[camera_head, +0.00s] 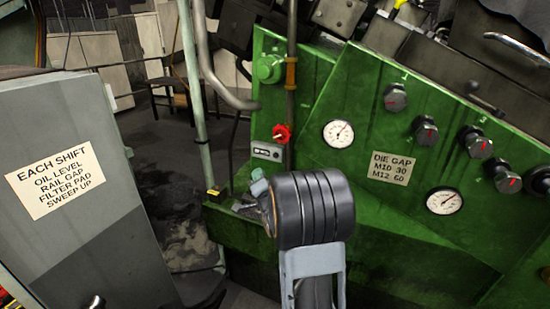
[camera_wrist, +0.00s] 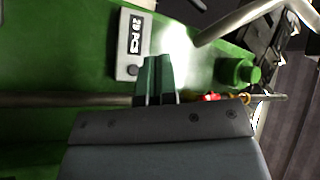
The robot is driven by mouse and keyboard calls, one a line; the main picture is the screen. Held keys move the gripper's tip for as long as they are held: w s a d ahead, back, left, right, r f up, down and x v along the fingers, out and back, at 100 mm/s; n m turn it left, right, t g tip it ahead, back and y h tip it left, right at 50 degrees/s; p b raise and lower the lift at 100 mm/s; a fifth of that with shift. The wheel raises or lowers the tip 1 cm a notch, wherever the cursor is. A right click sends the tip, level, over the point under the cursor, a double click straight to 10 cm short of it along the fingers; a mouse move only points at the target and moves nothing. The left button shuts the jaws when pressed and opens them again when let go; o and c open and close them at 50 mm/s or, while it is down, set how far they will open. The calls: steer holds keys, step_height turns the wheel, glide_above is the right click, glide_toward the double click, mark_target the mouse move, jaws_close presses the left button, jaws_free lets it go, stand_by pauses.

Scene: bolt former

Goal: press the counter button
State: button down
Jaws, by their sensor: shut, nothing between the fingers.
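The counter is a small pale box with a dark display and a dark round button. It is fixed to the green machine panel and shows in the head view (camera_head: 267,152) left of centre. In the wrist view the counter (camera_wrist: 131,45) lies near the top, with its display lettering turned sideways. Its button (camera_wrist: 132,71) is at the lower end of the box. My gripper (camera_head: 259,181) is below the counter in the head view. In the wrist view the closed, empty fingers (camera_wrist: 157,62) are just right of the button, and no contact is visible.
A red knob (camera_head: 281,133) and a vertical pipe (camera_head: 291,85) are close beside the counter. A green round fitting (camera_head: 269,68) is above. Gauges (camera_head: 338,133) and dark knobs (camera_head: 425,132) fill the panel to the right. A grey cabinet (camera_head: 65,130) stands left.

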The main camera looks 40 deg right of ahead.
mark_target(276, 156)
steer(key=w+d, duration=0.4)
steer(key=d, duration=0.3)
steer(key=shift+d+p, duration=0.25)
steer(key=shift+p, duration=0.1)
steer(key=shift+w+d, duration=0.1)
steer(key=shift+d, duration=0.1)
stand_by(1.9)
steer(key=shift+w+d+b, duration=0.15)
steer(key=shift+d+b, duration=0.1)
steer(key=shift+b, duration=0.1)
steer(key=shift+w+d, duration=0.15)
steer(key=shift+d, duration=0.2)
stand_by(0.6)
steer(key=shift+d+r, duration=0.2)
steer(key=shift+r, duration=0.15)
stand_by(0.7)
steer(key=shift+a+f+b, duration=0.2)
steer(key=shift+b, duration=0.4)
steer(key=shift+s+a, duration=0.2)
steer(key=shift+a, duration=0.3)
steer(key=shift+f, duration=0.1)
